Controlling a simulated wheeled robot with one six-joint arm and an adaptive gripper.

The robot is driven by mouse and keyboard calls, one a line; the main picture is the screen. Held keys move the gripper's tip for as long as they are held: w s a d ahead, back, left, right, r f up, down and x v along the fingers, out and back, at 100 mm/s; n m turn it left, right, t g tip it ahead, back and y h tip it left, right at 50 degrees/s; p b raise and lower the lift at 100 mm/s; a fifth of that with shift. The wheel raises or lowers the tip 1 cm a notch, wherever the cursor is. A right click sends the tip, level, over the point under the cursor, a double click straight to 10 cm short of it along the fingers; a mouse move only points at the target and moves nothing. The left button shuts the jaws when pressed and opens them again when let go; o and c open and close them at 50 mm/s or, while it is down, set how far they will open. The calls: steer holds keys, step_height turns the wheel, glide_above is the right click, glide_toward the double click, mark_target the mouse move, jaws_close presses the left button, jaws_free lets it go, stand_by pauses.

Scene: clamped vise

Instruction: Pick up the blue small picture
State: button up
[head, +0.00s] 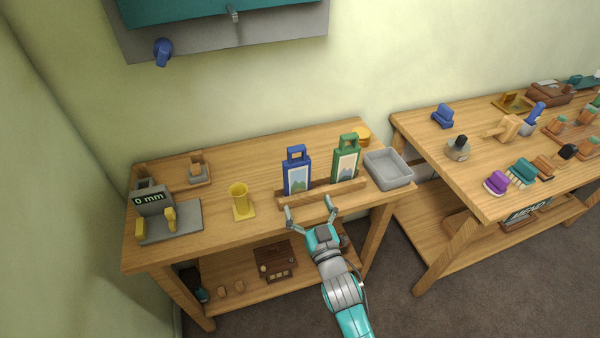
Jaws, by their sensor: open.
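The blue small picture (297,174) stands upright at the left end of a wooden rack (322,193) on the left workbench. It has a blue frame, a loop handle on top and a pale mountain image. A similar green picture (345,160) stands to its right on the same rack. My gripper (309,212) is open and empty, in front of the rack and below the two pictures in the view. Its left finger lies just below the blue picture, its right finger nearer the middle of the rack. I see no contact with either picture.
A second bench (463,178) holds several tools.

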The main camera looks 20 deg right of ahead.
mark_target(298, 172)
steer(key=w, duration=0.2)
steer(key=w+r, duration=0.1)
steer(key=w, duration=0.2)
steer(key=shift+w+d, duration=0.1)
steer(key=shift+w, duration=0.2)
steer(key=w, duration=0.1)
steer(key=w+r, duration=0.1)
steer(key=w, duration=0.2)
steer(key=shift+d+r, duration=0.25)
steer(key=shift+r, duration=0.05)
steer(key=shift+w, duration=0.6)
steer(key=shift+c, duration=0.3)
steer(key=shift+r, duration=0.1)
steer(key=c, duration=1.2)
